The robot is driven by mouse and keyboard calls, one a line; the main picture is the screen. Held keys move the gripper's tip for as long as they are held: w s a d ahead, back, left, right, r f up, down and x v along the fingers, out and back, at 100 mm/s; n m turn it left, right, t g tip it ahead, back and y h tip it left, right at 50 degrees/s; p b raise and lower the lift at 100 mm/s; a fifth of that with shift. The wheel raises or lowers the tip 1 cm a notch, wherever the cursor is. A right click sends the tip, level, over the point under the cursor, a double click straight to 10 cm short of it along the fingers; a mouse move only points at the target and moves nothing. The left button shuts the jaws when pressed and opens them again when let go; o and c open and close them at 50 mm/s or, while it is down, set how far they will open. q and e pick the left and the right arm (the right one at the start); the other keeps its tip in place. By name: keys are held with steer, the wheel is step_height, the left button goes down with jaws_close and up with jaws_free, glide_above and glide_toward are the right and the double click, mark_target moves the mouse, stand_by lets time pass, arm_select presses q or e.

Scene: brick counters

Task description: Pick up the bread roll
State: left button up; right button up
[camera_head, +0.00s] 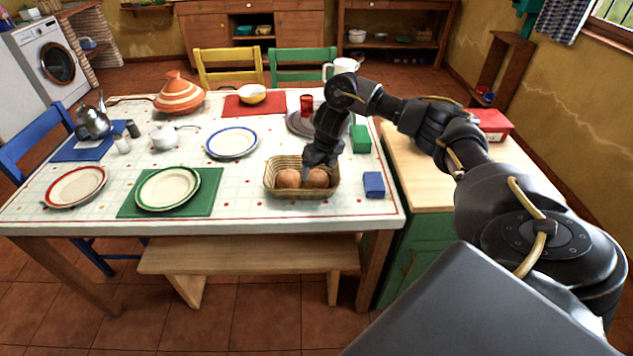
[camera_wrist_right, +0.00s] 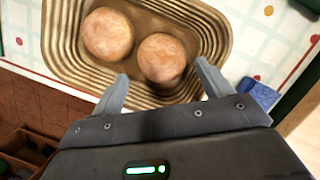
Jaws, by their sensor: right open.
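Two round brown bread rolls sit side by side in a woven basket (camera_head: 270,180) near the front right of the table. In the head view they are the left roll (camera_head: 288,179) and the right roll (camera_head: 318,178). My right gripper (camera_head: 311,168) is over the basket, close to the right roll. In the right wrist view its fingers (camera_wrist_right: 160,88) are apart, with one roll (camera_wrist_right: 162,58) just beyond and between them and the other roll (camera_wrist_right: 107,34) to the left. Nothing is between the fingertips. My left gripper is not in view.
A blue block (camera_head: 374,185) lies right of the basket, and a green block (camera_head: 360,139) stands behind it. A grey plate with a red cup (camera_head: 306,104) is farther back. A green-rimmed plate (camera_head: 167,188) lies to the left. A wooden counter (camera_head: 425,185) adjoins the table at right.

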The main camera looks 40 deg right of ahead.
mark_target(318, 175)
steer(key=shift+f, duration=0.15)
steer(key=b+x, duration=0.1)
steer(key=x, duration=0.3)
steer(key=shift+s+d+b, duration=0.1)
steer(key=shift+s+b, duration=0.1)
steer(key=shift+b, duration=0.1)
steer(key=shift+w+f, duration=0.2)
steer(key=shift+f, duration=0.3)
steer(key=shift+c, duration=0.5)
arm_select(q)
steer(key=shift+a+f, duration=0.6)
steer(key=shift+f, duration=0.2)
arm_select(e)
steer(key=c, duration=0.6)
